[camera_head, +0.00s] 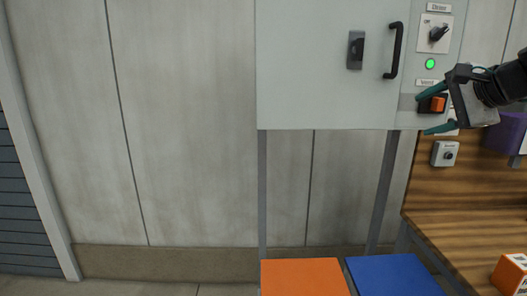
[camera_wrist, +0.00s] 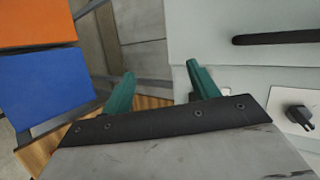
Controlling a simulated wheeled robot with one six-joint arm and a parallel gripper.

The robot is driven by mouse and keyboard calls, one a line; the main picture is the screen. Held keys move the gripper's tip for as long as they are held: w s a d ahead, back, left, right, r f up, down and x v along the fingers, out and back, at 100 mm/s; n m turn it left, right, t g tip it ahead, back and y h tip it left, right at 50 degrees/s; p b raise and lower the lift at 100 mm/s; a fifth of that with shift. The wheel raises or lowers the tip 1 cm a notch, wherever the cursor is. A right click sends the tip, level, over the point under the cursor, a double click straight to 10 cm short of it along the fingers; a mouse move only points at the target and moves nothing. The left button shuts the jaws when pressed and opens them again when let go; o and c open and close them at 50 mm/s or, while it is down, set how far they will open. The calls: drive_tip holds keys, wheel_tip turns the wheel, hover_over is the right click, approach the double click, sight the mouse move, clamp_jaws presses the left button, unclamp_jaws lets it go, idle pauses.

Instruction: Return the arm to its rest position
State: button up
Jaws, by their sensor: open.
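My gripper (camera_head: 434,113) is at the right of the head view, with its two green fingers spread apart and nothing seen between them. It is in front of the lower right part of the pale cabinet (camera_head: 310,65), close to an orange rocker switch (camera_head: 438,104). I cannot tell whether a finger touches the switch. In the wrist view the fingers (camera_wrist: 158,88) point toward the cabinet's lower edge and the grey wall. My arm reaches in from the right edge of the head view.
The cabinet has a black handle (camera_head: 394,50), a latch (camera_head: 356,50), a rotary knob (camera_head: 438,34) and a lit green lamp (camera_head: 430,64). A grey switch box (camera_head: 445,154) is below. Orange (camera_head: 303,278) and blue (camera_head: 392,275) surfaces stand beneath, beside a wooden bench (camera_head: 470,235).

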drive_tip(key=s+a+f+n+g+h, duration=0.1)
drive_tip(key=s+a+f+n+g, duration=0.2)
drive_tip(key=s+f+n, duration=0.2)
drive_tip(key=s+a+f+n+g+h, duration=0.1)
drive_tip(key=s+a+f+n+g, duration=0.2)
drive_tip(key=s+f, duration=0.6)
drive_tip(key=s+a+f+n+g+h, duration=0.2)
drive_tip(key=s+f+n, duration=0.5)
drive_tip(key=s, duration=0.6)
drive_tip(key=shift+a+g, duration=0.55)
drive_tip(key=shift+g, duration=0.35)
